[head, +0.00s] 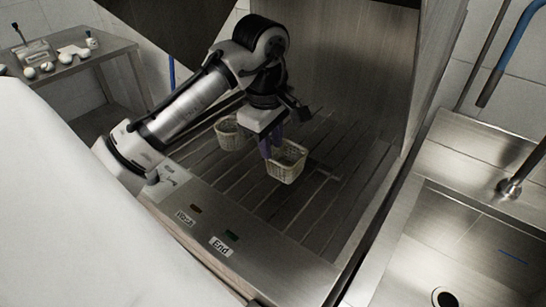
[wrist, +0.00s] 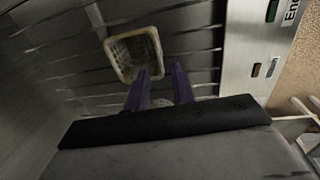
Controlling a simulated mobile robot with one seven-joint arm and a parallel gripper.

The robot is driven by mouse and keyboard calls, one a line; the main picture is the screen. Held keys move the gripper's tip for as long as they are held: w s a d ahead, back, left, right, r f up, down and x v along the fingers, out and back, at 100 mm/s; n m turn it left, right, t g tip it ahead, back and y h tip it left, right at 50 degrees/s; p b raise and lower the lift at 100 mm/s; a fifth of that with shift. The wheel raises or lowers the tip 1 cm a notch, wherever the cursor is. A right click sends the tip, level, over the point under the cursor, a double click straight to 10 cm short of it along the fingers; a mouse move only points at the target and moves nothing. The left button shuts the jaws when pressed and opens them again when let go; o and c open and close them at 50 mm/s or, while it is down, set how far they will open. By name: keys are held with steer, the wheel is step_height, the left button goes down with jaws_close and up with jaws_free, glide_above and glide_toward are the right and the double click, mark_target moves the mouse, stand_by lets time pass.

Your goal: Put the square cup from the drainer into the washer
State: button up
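The square cup, a cream perforated square basket (head: 287,162), stands upright on the slatted floor of the washer (head: 330,195). It also shows in the wrist view (wrist: 134,57), just beyond my fingertips. My gripper (head: 268,150) points down at the left side of this cup. In the wrist view my gripper (wrist: 160,70) has its two purple fingers apart with nothing seen between them. The left fingertip overlaps the cup's near edge; I cannot tell whether it touches. The cup looks empty. I cannot make out a separate drainer.
A rounder perforated basket (head: 230,133) stands left of the square cup. The washer's front ledge carries labels Wash (head: 185,218) and End (head: 220,246). A steel sink (head: 470,235) lies to the right. A metal table (head: 75,65) with small items stands back left.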

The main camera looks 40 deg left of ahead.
steer(key=shift+s+r, duration=0.2)
steer(key=shift+r, duration=1.2)
steer(key=shift+s+r, duration=0.15)
steer(key=shift+r, duration=1.2)
